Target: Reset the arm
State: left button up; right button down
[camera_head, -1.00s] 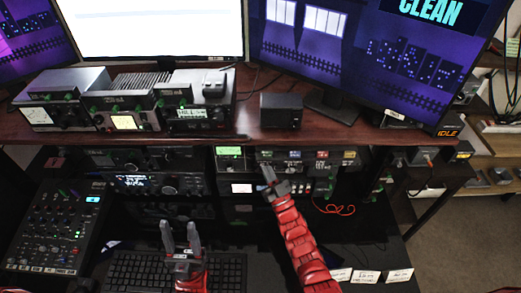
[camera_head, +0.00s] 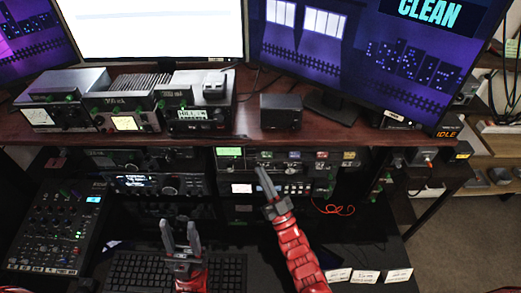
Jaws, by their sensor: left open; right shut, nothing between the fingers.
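My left gripper (camera_head: 181,238) is open and empty above the black keyboard (camera_head: 128,275), its two grey fingers pointing up and apart. My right gripper (camera_head: 262,180) is shut and empty, its fingertips in front of the lower rack unit with small screens and coloured buttons (camera_head: 321,157). It looks apart from the panel, though the exact gap cannot be told. My red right arm (camera_head: 297,250) comes in from the bottom. The lit green screen (camera_head: 229,152) and the white-pink screen (camera_head: 241,188) are to the left of the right gripper.
The wooden shelf (camera_head: 260,120) carries several radio units, a small black box (camera_head: 281,111) and monitors. A mixer (camera_head: 58,226) lies at the left. White cards (camera_head: 367,276) stand at the desk's front right. A red cable (camera_head: 334,209) lies right of my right gripper.

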jog(key=shift+s, duration=0.7)
